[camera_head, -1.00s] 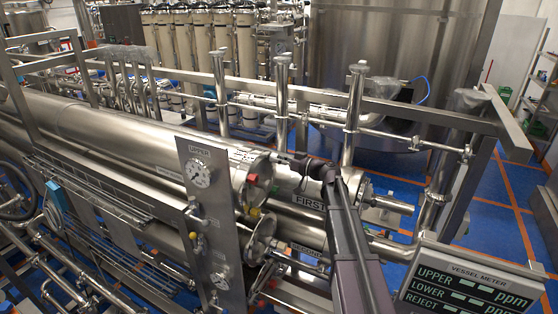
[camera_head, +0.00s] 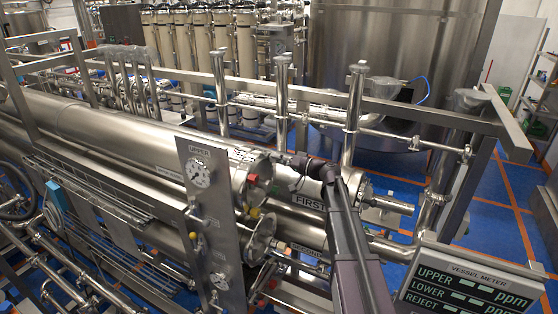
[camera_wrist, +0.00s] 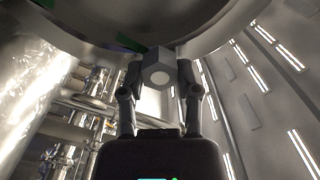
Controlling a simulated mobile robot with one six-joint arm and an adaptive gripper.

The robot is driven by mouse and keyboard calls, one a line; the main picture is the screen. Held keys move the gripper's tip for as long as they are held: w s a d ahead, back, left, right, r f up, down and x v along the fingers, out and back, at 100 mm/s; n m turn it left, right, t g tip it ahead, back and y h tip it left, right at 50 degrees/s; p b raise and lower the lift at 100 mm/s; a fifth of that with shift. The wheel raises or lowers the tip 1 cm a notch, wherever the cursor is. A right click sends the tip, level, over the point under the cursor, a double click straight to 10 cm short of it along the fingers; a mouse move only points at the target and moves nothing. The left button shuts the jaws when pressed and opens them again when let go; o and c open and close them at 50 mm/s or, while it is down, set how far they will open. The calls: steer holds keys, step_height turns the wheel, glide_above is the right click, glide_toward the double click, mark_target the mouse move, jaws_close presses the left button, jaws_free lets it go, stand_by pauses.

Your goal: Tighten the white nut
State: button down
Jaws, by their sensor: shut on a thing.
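A pale grey-white nut (camera_wrist: 158,68) with flat sides and a round lighter centre sits at the middle of the wrist view. My gripper (camera_wrist: 159,84) is shut on it, one finger on each side. The nut is directly below the dark curved rim of a large round metal part in that picture. The wrist view does not show clearly whether the nut touches that part. In the head view, my arm reaches up from the bottom to the end of the upper vessel (camera_head: 150,140). The nut is too small or hidden to make out there.
A gauge panel (camera_head: 213,230) stands left of my arm. The vessel meter sign (camera_head: 475,285) is at lower right. Upright pipes (camera_head: 354,115) and a metal frame rail stand close behind. Blue floor shows at the right.

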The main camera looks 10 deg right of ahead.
steer(key=shift+c, duration=2)
jaws_free()
steer(key=shift+s, duration=0.1)
steer(key=shift+v, duration=2.95)
steer(key=v, duration=1.2)
steer(key=shift+a, duration=0.1)
